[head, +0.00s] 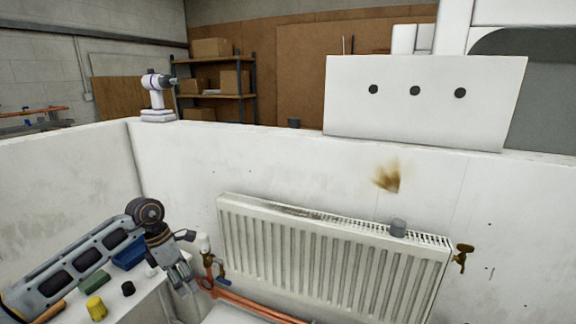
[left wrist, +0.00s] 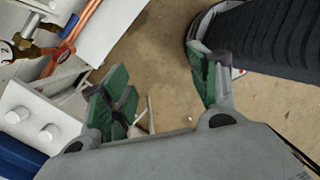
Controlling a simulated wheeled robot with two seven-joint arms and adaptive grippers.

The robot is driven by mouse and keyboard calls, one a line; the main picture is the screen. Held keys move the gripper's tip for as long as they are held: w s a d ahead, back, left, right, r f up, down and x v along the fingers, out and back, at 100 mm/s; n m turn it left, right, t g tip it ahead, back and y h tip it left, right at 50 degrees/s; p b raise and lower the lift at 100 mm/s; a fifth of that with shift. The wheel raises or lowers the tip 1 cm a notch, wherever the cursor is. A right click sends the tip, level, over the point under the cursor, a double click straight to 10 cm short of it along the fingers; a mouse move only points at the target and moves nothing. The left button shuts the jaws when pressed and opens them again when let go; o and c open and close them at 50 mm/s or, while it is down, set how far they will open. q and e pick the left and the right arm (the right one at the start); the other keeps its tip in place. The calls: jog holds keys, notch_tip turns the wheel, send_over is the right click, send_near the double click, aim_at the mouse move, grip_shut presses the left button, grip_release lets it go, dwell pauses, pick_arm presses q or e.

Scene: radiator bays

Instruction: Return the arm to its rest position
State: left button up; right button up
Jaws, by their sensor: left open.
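My left arm comes in from the lower left in the head view. Its gripper (head: 184,282) points down between the white bench and the radiator (head: 335,255), close to the brass valve and copper pipes. In the left wrist view the two green-padded fingers of the left gripper (left wrist: 160,92) stand wide apart with nothing between them. Brown floor (left wrist: 170,60) shows beyond them. My right gripper is not in either view.
A white bench (head: 150,298) holds a blue bin (head: 128,254), a yellow cap (head: 96,308) and a green block (head: 94,281). A drill (head: 157,92) stands on the wall top. A white panel (head: 425,100) stands behind.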

pick_arm(q)
jog(key=w+d+f+n+t+h, duration=0.5)
jog(key=w+d+f+n+h, duration=0.2)
jog(key=d+f+n+h, duration=0.5)
jog(key=s+a+f+n+t+y, duration=0.25)
jog(key=f+n, duration=0.35)
jog(key=f, duration=0.3)
jog(key=s+a+f+n+t+y, duration=0.1)
jog(key=a+f+n+t+y, duration=0.25)
jog(key=f+n, duration=0.45)
jog(key=s+a+f+n+t+y, duration=0.1)
jog(key=a+f+n+t+y, duration=0.2)
jog(key=f, duration=0.8)
jog(key=s+a+f+n+g+y, duration=0.3)
jog(key=s+f+n, duration=0.2)
jog(key=s+f, duration=0.55)
jog(key=s+a+f+n+g+y, duration=0.3)
jog(key=s+f+n, duration=0.2)
jog(key=s+f, duration=0.6)
jog(key=s+d+f+n+g, duration=0.1)
jog(key=s+f+n+g, duration=0.1)
jog(key=s, duration=1.2)
jog(key=s+d+f+n+g, duration=0.2)
jog(key=s+f, duration=0.4)
jog(key=s, duration=0.9)
jog(key=shift+s+n+g+y, duration=0.3)
jog(key=shift+n+g, duration=0.4)
jog(key=shift+g, duration=0.5)
